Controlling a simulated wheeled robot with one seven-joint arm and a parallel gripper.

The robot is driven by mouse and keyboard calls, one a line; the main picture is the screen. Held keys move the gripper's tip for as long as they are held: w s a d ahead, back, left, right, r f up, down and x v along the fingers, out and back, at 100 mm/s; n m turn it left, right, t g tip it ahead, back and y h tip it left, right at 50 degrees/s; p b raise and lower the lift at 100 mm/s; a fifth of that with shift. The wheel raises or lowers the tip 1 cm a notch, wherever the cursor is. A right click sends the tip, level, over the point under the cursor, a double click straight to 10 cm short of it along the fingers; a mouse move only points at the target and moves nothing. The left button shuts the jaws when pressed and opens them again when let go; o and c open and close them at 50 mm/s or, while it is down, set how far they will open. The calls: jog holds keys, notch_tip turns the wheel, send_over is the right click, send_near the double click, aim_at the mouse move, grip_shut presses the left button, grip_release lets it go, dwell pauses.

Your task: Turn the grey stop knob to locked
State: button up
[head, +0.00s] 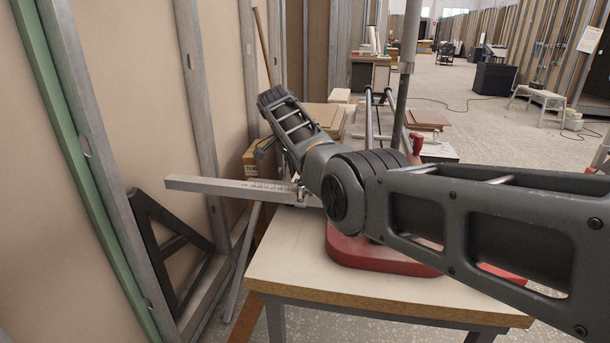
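A red-based machine (375,255) with upright metal posts stands on the worktable, largely hidden behind my arm. A grey bar (225,187) with scale markings sticks out from it to the left. A small grey metal fitting (302,196) sits on the bar near its right end, just below my arm. It may be the stop with its knob; its locked or unlocked position cannot be read. My gripper (264,149) seems to show only as a small dark part beyond the arm's far end, above the bar and apart from it. Its fingers cannot be made out.
The pale worktable (300,285) has a clear front left area. Wall studs (195,90) and a black triangular bracket (172,250) stand close on the left. A cardboard box (255,160) is behind the bar. A red knob (416,142) shows on the machine's far side.

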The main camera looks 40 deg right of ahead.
dwell(0.4)
jog(key=o, duration=1.1)
jog(key=shift+c, duration=0.2)
jog(key=v, duration=0.7)
jog(key=shift+r, duration=0.35)
jog(key=shift+a, duration=0.15)
